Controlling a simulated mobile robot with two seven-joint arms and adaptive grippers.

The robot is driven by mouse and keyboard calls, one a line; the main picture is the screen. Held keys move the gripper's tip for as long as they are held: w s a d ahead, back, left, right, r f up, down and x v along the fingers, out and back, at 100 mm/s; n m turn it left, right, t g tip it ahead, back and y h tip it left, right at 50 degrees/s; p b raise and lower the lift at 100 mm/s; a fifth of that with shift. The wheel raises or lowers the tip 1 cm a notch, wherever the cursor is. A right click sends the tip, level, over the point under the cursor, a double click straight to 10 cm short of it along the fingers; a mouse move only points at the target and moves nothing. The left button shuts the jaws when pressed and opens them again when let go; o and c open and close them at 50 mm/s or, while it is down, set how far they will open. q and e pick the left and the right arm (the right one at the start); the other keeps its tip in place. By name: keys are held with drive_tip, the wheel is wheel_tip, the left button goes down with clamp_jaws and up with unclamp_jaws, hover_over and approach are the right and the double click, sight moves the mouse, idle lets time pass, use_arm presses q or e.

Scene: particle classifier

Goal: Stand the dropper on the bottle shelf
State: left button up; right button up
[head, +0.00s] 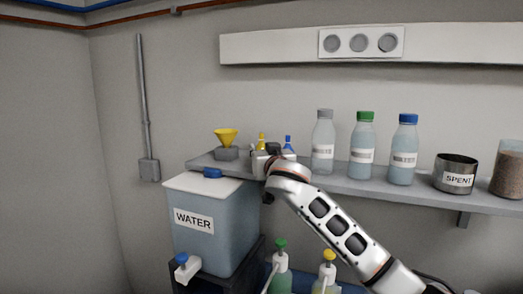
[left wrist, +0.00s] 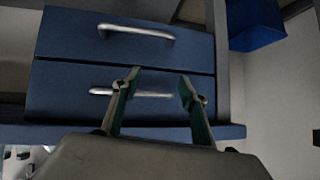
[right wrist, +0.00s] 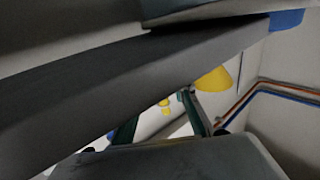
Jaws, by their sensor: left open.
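A small yellow-topped dropper (head: 262,140) and a small blue-topped one (head: 288,143) stand at the left part of the bottle shelf (head: 340,184). Their lower parts are partly hidden by my right wrist. My right gripper (head: 268,168) is at the shelf's front edge, mostly hidden behind its own wrist in the head view. In the right wrist view its fingers (right wrist: 163,108) stand apart, with a small yellow tip (right wrist: 164,102) and pale shapes between or beyond them. I cannot tell whether they touch anything. My left gripper (left wrist: 158,76) is open and empty before blue drawers (left wrist: 125,75).
A yellow funnel (head: 227,138) stands at the shelf's left end. Three capped bottles (head: 362,140), a SPENT beaker (head: 456,174) and a brown-filled jar (head: 509,172) stand to the right. The WATER tank (head: 213,235) stands below the shelf's left end, near my right arm.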

drive_tip(key=shift+o, duration=0.6)
drive_tip(key=shift+r, duration=0.2)
drive_tip(key=shift+s+f, duration=0.15)
drive_tip(key=shift+s, duration=0.1)
drive_tip(key=v, duration=1.1)
drive_tip(key=shift+s, duration=0.3)
drive_tip(key=shift+d, duration=0.1)
